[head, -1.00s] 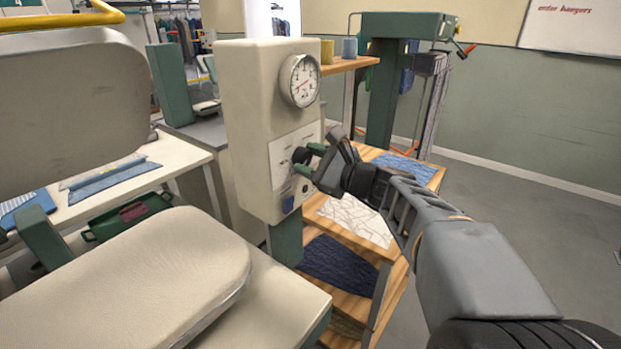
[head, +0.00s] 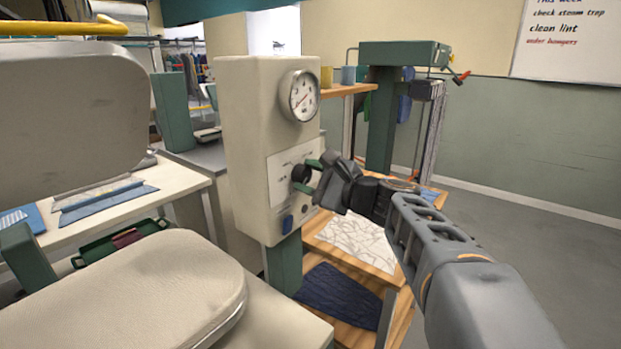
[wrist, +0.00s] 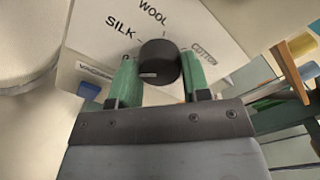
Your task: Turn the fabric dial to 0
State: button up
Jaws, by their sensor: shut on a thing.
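The fabric dial (wrist: 159,62) is a black round knob on a white label panel. My gripper (wrist: 160,75) has its two green fingers on either side of the dial and is shut on it. Around the dial I read SILK at upper left, WOOL at the top and COTTON at right. A mark at the left is partly hidden by a finger.
A round gauge (head: 304,95) sits above the dial. A blue switch (wrist: 88,90) marked VACUUM is at lower left of the dial. A padded press board (head: 160,285) lies at front left. A wooden shelf unit (head: 345,268) stands below my arm.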

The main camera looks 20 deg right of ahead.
jog(key=o, duration=0.9)
jog(key=shift+s+d, duration=0.1)
jog(key=v, duration=1.3)
jog(key=shift+s+d, duration=0.2)
jog(key=shift+a, duration=0.1)
jog(key=s+a+f+n+g+h+p, duration=0.2)
jog(key=f+n+g+h+p, duration=0.1)
jog(key=n, duration=0.3)
jog(key=s+a+f+n+g+h+p, duration=0.2)
jog(key=a+f+n+g+h+p, duration=0.1)
jog(key=n+p, duration=0.3)
jog(key=s+a+f+n+g+h+p, duration=0.2)
jog(key=a+f+n+g+h+p, duration=0.1)
jog(key=f+n+g+h+p, duration=0.1)
jog(key=shift+a+f+n+g+p, duration=0.1)
jog(key=shift+f+n+g+p, duration=0.15)
jog(key=shift+n, duration=0.45)
jog(key=shift+a+f+n+g+p, duration=0.15)
jog(key=shift+n+g+p, duration=0.15)
jog(key=shift+n, duration=0.4)
